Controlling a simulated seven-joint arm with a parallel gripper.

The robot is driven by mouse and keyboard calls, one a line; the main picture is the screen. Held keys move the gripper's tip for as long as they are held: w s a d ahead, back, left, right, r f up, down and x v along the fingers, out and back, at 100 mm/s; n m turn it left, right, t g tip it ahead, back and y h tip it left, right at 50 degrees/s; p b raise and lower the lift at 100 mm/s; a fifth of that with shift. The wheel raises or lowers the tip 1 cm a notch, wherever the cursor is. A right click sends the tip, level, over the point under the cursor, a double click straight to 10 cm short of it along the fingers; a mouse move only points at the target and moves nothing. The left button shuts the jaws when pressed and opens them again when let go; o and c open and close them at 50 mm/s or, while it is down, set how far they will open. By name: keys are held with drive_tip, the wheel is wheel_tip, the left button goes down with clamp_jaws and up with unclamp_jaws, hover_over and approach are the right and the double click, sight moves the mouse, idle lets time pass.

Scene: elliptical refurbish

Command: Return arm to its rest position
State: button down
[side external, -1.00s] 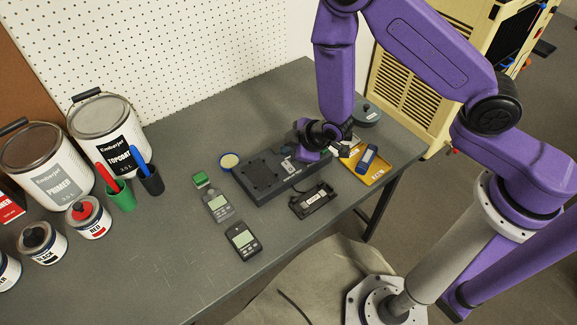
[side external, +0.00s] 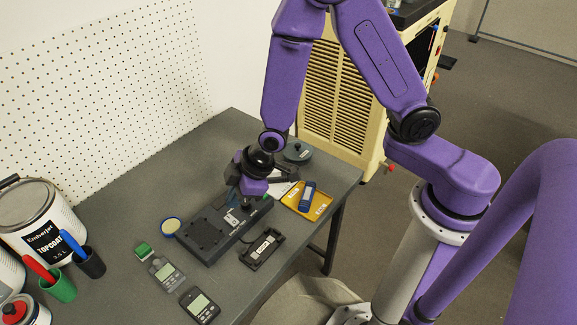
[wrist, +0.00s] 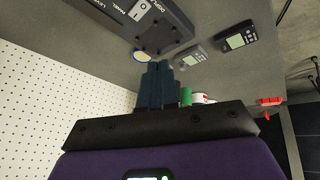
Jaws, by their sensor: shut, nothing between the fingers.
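My gripper (side external: 247,203) hangs low over the right part of a long black device (side external: 205,236) on the grey workbench. Its fingers (wrist: 157,84) are together and empty in the wrist view. The side view does not show clearly whether the fingertips touch the device. In the wrist view the device (wrist: 150,25) lies beyond the fingertips, with a white rocker switch on its top. My arm is bent, with its elbow raised above the bench.
Paint cans (side external: 40,222) and pen cups stand left. A pegboard (side external: 95,85) closes the back.

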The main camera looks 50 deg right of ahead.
drive_tip(key=s+d+r+g+h, duration=0.1)
drive_tip(key=s+d+r, duration=0.4)
drive_tip(key=s, duration=0.2)
drive_tip(key=s+d+r+g+h, duration=0.1)
drive_tip(key=s+d+r+g, duration=0.1)
drive_tip(key=s+d+r, duration=0.3)
drive_tip(key=s+d+r+n+g, duration=0.1)
drive_tip(key=s+d+r, duration=0.4)
drive_tip(key=s, duration=0.5)
drive_tip(key=shift+s+d+r+h, duration=0.15)
drive_tip(key=shift+s+r+h, duration=0.1)
drive_tip(key=shift+h, duration=0.15)
